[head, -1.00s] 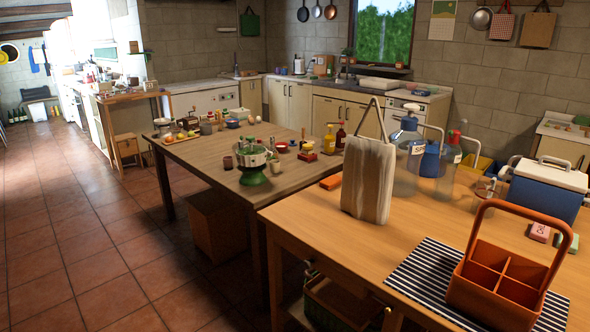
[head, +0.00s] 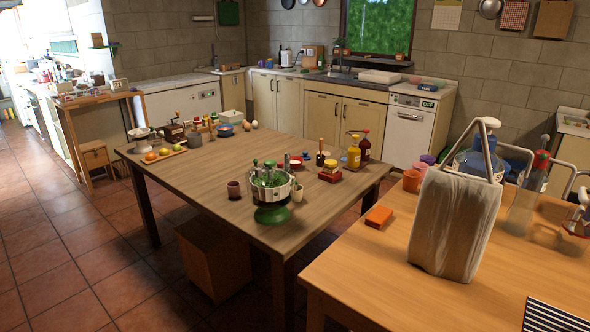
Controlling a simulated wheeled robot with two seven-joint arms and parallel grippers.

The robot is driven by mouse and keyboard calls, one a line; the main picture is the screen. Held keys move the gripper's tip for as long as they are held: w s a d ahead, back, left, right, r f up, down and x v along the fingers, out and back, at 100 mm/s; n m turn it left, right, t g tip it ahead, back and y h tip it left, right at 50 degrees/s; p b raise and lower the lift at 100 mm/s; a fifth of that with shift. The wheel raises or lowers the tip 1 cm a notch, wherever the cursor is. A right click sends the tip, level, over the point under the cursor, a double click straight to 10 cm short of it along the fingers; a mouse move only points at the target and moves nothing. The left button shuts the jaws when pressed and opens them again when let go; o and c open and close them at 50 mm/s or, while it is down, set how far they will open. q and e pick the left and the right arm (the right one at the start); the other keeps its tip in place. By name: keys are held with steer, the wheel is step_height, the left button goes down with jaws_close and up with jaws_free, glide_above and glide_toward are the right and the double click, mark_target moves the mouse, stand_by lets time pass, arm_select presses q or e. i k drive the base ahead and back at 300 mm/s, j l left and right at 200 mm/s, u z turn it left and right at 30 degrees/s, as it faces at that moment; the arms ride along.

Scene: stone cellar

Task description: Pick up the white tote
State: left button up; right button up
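The white tote (head: 455,222) stands upright on the near wooden table (head: 362,272) at the right of the head view. It is a tall, pale cloth bag with its handle loop raised above it. Its whole front side shows. A blue-and-clear jug (head: 476,160) stands behind it and is partly hidden by it. Neither of my grippers is in the picture.
An orange block (head: 379,216) lies left of the tote, and orange cups (head: 412,181) stand behind it. A clear bottle (head: 525,205) is close on its right. A striped mat (head: 555,317) lies front right. The table's front left is bare. A second table (head: 215,188) holds several items.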

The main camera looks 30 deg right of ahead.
mark_target(456, 213)
steer(key=i+j+z, duration=0.1)
steer(key=i+z, duration=0.25)
steer(key=i+j+z, duration=0.35)
steer(key=i, duration=0.2)
steer(key=i+j+z, duration=0.1)
steer(key=z, duration=0.3)
steer(key=i+j+z, duration=0.25)
steer(key=z, duration=0.15)
steer(key=i+j+z, duration=0.2)
steer(key=z, duration=0.2)
steer(key=i+j+z, duration=0.15)
steer(key=j+z, duration=0.2)
steer(key=i+j+z, duration=0.1)
steer(key=j+z, duration=0.75)
steer(key=j, duration=0.15)
